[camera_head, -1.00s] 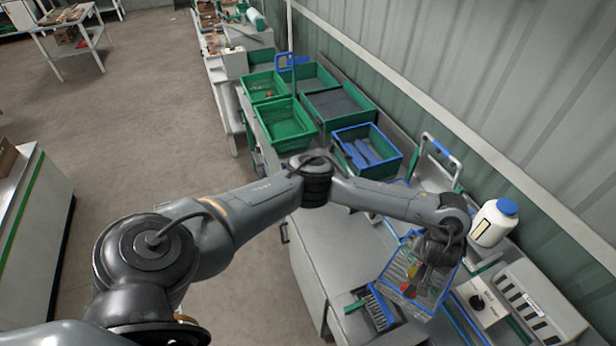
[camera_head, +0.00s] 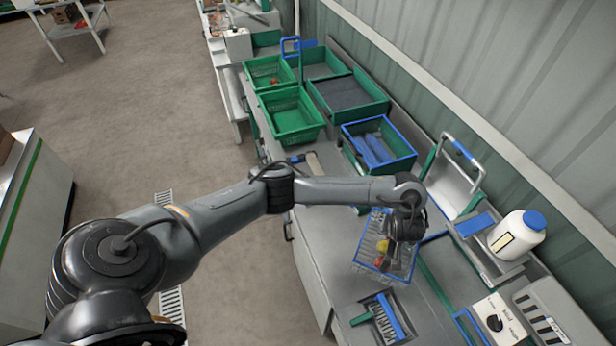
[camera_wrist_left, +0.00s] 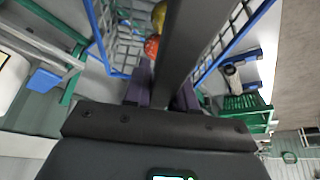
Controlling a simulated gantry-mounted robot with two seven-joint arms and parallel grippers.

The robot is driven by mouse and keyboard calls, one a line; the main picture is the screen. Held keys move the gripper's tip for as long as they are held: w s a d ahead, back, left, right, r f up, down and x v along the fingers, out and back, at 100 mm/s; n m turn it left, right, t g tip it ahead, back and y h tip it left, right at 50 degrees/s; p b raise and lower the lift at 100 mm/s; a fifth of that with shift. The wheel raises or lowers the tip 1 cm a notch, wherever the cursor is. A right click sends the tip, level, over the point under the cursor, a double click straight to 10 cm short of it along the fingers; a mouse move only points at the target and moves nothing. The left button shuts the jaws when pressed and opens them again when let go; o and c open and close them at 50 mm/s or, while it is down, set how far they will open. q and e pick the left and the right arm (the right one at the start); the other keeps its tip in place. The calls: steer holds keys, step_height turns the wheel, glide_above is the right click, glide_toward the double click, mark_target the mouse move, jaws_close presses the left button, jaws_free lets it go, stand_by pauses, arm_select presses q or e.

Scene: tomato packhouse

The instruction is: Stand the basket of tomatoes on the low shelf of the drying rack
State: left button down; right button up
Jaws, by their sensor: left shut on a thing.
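My left gripper (camera_head: 402,235) is shut on the handle of the wire basket (camera_head: 361,247), which has blue edging and hangs tilted over the grey bench. A red tomato and a yellow one show inside. In the left wrist view the fingers (camera_wrist_left: 160,92) grip a dark bar, with the basket's mesh (camera_wrist_left: 120,38) and the red tomato (camera_wrist_left: 152,46) beyond. Green and blue rails (camera_head: 437,282) stand just right of the basket and may be the drying rack; I cannot make out its low shelf. My right gripper is not in view.
A blue-rimmed crate (camera_head: 398,131) and green crates (camera_head: 292,112) stand behind. A white bottle (camera_head: 516,236) with blue cap and a dial box (camera_head: 494,318) are at right. A blue-edged slatted item (camera_head: 388,318) lies in front. The bench (camera_head: 325,240) left of the basket is clear.

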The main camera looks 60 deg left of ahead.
mark_target(374, 246)
arm_select(q)
steer(key=shift+s+a+f, duration=0.15)
steer(key=shift+f, duration=0.45)
steer(key=shift+s+d+f+b, duration=0.3)
steer(key=shift+d+f+b, duration=0.15)
steer(key=shift+d, duration=0.2)
steer(key=shift+s+a+f, duration=0.15)
steer(key=shift+a+f, duration=0.1)
steer(key=shift+f, duration=0.15)
steer(key=a+f+b, duration=0.1)
steer(key=a, duration=0.1)
steer(key=a+f+b, duration=0.1)
steer(key=b, duration=0.1)
steer(key=shift+s+a+f+b, duration=0.3)
steer(key=shift+s+a+f, duration=0.1)
steer(key=s+a+f+b, duration=0.1)
steer(key=a+f+b, duration=0.2)
steer(key=a+f, duration=0.4)
steer(key=shift+s+f, duration=0.25)
steer(key=shift+f, duration=0.1)
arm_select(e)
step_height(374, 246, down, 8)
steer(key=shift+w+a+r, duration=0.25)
arm_select(q)
steer(key=shift+a+f, duration=0.1)
steer(key=shift+f, duration=0.05)
steer(key=c, duration=0.9)
jaws_free()
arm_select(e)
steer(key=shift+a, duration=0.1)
